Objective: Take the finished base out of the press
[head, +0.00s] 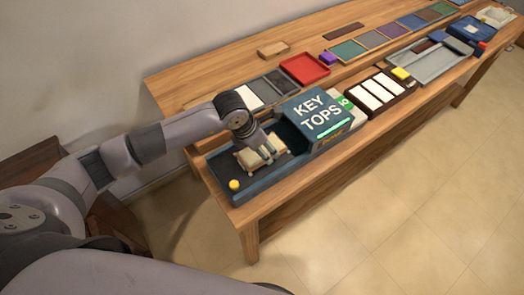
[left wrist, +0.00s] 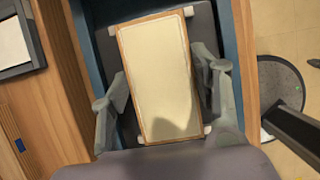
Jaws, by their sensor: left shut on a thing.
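The press (head: 319,104) is a blue box marked KEY TOPS, with a green light strip and a dark open bed (head: 215,167) reaching out to its left. The base, a cream panel with a thin wooden edge (left wrist: 156,72), is over this bed, outside the box. My left gripper (left wrist: 163,100) is shut on the base, one finger at each long side. In the head view the gripper (head: 262,155) comes from above and partly hides the base (head: 246,161). Whether the base touches the bed cannot be told. My right gripper is not in view.
A yellow button (head: 234,184) is at the bed's near left corner. A tray of white keys (head: 378,93) stands right of the press. Behind are a red tray (head: 305,68), a purple block (head: 328,58) and a wood block (head: 273,49). Floor is clear in front.

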